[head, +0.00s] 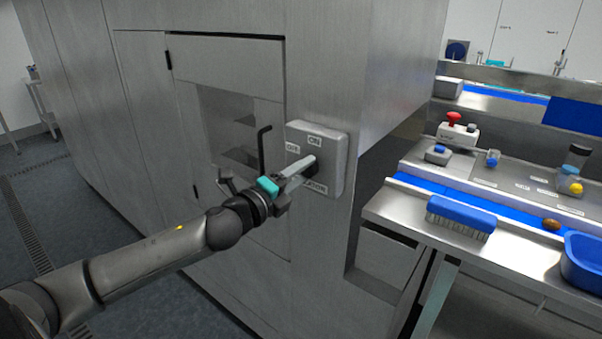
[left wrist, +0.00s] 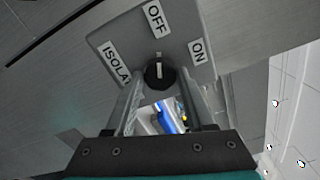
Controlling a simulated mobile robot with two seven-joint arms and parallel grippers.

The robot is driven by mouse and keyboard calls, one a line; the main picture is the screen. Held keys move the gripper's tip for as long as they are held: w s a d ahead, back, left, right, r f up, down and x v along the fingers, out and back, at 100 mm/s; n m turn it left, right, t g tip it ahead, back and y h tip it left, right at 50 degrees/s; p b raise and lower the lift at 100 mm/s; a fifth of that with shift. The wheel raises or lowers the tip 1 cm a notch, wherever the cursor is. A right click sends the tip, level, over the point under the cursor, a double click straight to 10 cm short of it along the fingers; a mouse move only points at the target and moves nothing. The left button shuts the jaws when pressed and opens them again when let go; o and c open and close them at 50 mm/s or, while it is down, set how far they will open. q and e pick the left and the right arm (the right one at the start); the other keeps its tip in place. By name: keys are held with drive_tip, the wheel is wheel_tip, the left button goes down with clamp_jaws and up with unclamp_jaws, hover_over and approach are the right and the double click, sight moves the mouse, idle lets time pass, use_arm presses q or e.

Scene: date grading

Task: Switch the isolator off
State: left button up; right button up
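The isolator (head: 336,150) is a grey box on the metal cabinet's side, with ON, OFF and ISOLATOR labels. Its black round knob (left wrist: 160,76) shows in the left wrist view between the fingers, with a white mark that appears to point toward the OFF label (left wrist: 156,18). The ON label (left wrist: 197,50) is to the right of it. My left gripper (head: 308,164) is at the knob, its fingers apart on either side of it; I cannot tell whether they touch it. In the head view the gripper partly hides the knob. My right gripper is not in view.
The metal cabinet (head: 225,65) has a recess and a bent dark handle (head: 262,148) left of the isolator. To the right, a bench holds a blue brush (head: 460,214), a blue tray (head: 578,285) and a red-button box (head: 456,132). Floor is clear at left.

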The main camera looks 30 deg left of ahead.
use_arm(q)
drive_tip(key=o, duration=0.4)
drive_tip(key=shift+c, duration=0.2)
drive_tip(key=shift+s+a+f+b, duration=0.15)
drive_tip(key=shift+s+b, duration=0.15)
drive_tip(key=shift+s, duration=0.9)
drive_tip(key=s, duration=1.2)
drive_tip(key=shift+s+a+b, duration=0.3)
drive_tip(key=shift+s+a, duration=0.1)
drive_tip(key=shift+a, duration=0.05)
